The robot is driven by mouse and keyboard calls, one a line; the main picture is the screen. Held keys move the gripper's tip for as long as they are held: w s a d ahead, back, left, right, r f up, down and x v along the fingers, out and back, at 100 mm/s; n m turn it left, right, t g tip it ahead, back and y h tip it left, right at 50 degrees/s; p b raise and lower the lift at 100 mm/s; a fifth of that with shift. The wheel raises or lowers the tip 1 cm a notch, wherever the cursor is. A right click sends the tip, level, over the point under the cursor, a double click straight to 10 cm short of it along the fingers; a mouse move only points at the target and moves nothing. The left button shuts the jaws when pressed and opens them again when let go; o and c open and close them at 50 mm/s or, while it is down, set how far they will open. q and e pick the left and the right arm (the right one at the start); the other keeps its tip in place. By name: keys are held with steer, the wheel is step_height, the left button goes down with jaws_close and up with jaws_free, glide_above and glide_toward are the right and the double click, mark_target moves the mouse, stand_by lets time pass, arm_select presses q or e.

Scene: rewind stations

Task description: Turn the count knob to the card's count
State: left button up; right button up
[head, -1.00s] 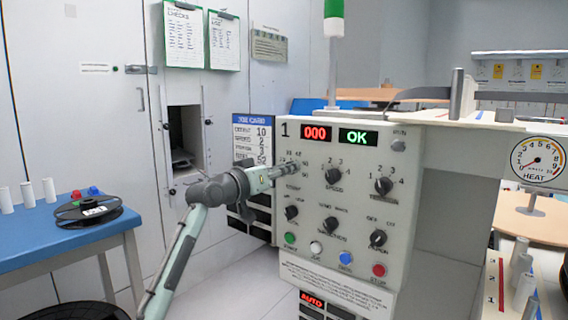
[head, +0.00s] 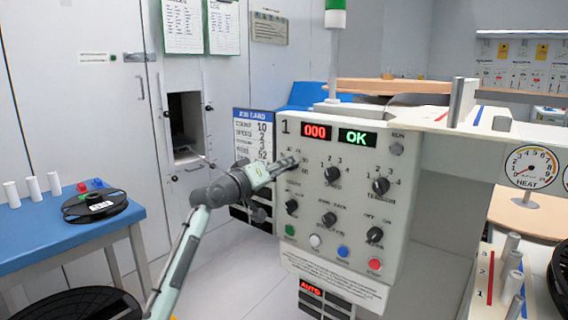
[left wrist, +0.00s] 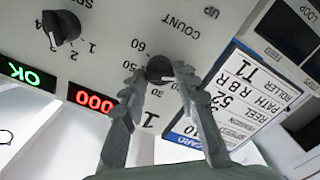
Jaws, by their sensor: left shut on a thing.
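The count knob (left wrist: 158,68) is a small dark knob on the light machine panel (head: 300,218), with numbers around it. My left gripper (left wrist: 160,78) is shut on it, one finger on each side. In the head view, my left gripper (head: 290,165) covers the knob at the panel's upper left. I cannot tell clearly which number the knob points to. The job card (head: 253,150), left of the panel, shows 10 on its count line. The card also shows upside down in the left wrist view (left wrist: 218,105). My right gripper is not in view.
A red display (head: 316,131) reads 000, and a green display (head: 357,138) reads OK. Other knobs, such as the speed knob (head: 332,174), and several coloured buttons sit close by on the panel. A blue table (head: 60,235) with a black reel (head: 95,207) stands at left.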

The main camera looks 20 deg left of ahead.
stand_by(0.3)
arm_select(q)
steer(key=o, duration=1.1)
steer(key=shift+s, duration=0.1)
steer(key=v, duration=1.1)
steer(key=shift+s+a, duration=0.15)
steer(key=shift+s, duration=0.25)
